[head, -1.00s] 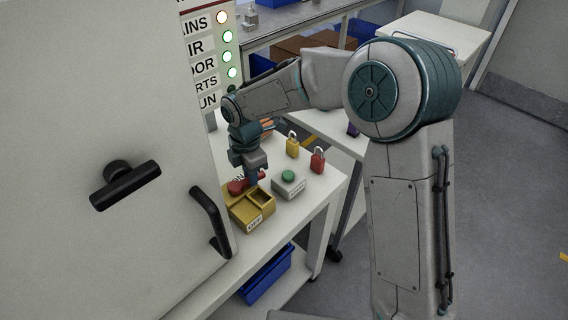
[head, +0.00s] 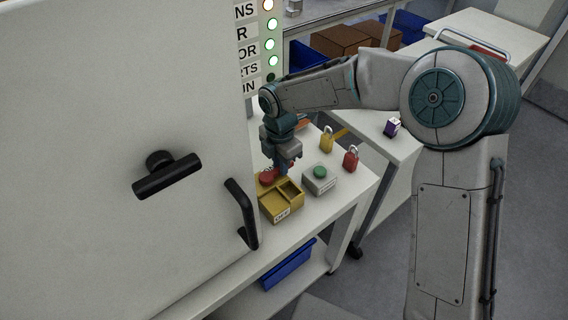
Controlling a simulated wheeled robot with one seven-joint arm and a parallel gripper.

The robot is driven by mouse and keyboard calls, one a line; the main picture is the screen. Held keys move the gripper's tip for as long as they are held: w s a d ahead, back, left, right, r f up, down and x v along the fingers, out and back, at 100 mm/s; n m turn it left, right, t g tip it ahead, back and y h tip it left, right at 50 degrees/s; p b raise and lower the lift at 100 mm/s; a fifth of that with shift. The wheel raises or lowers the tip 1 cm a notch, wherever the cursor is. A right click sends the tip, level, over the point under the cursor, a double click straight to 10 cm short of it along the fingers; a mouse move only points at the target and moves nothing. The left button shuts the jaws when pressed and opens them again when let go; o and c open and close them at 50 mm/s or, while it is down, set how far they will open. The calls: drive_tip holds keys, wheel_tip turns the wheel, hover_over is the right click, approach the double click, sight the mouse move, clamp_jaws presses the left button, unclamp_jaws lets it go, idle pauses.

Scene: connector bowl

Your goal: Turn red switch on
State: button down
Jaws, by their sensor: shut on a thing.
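My gripper (head: 283,168) points down over the back of a yellow box (head: 284,208) on the white bench. Its jaws are shut on a small red part, which I take to be the red switch (head: 284,171). The fingers hide most of it, so its exact position is unclear. A round red knob (head: 267,178) sits just left of the fingers on the box. The box has open compartments at the front and a white label that seems to read OFF.
A grey box with a green button (head: 320,172) stands right of the yellow box. Yellow (head: 327,140) and red (head: 351,158) padlocks stand behind it. A large pale door with a black handle (head: 242,213) stands close on the left. A blue bin (head: 288,265) is below.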

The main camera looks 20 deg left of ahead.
drive_tip(key=c, duration=1.4)
unclamp_jaws()
drive_tip(key=shift+w+d, duration=0.1)
drive_tip(key=shift+o, duration=0.2)
drive_tip(key=shift+r, duration=0.15)
wheel_tip(320, 180, up, 14)
drive_tip(key=shift+f, duration=0.2)
